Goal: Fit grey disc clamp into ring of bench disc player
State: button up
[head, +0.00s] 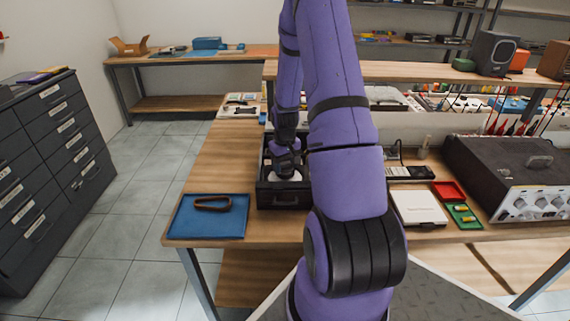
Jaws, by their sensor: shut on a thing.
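The bench disc player (283,197) looks like a black open-topped box on the wooden bench, left of my forearm. My gripper (287,174) is low over the inside of this box. It is shut on the grey disc clamp, which is too small and too covered by the fingers to make out. A pale patch shows around the fingertips inside the box. The ring is hidden, so I cannot tell whether the clamp touches it. My purple arm covers the right side of the player.
A blue mat (185,222) with a brown loop (213,203) lies at the bench's front left corner. Right of my arm are a white box (418,208), red and green trays (463,214) and a large dark instrument (515,170). Bare wood (222,160) lies left of the player.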

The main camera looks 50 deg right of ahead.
jog(key=shift+f, duration=0.3)
jog(key=o, duration=1)
jog(key=shift+r, duration=0.1)
notch_tip(320, 180, up, 11)
jog(key=shift+f, duration=0.2)
jog(key=shift+r, duration=0.1)
notch_tip(320, 180, up, 7)
dwell(0.7)
dwell(0.9)
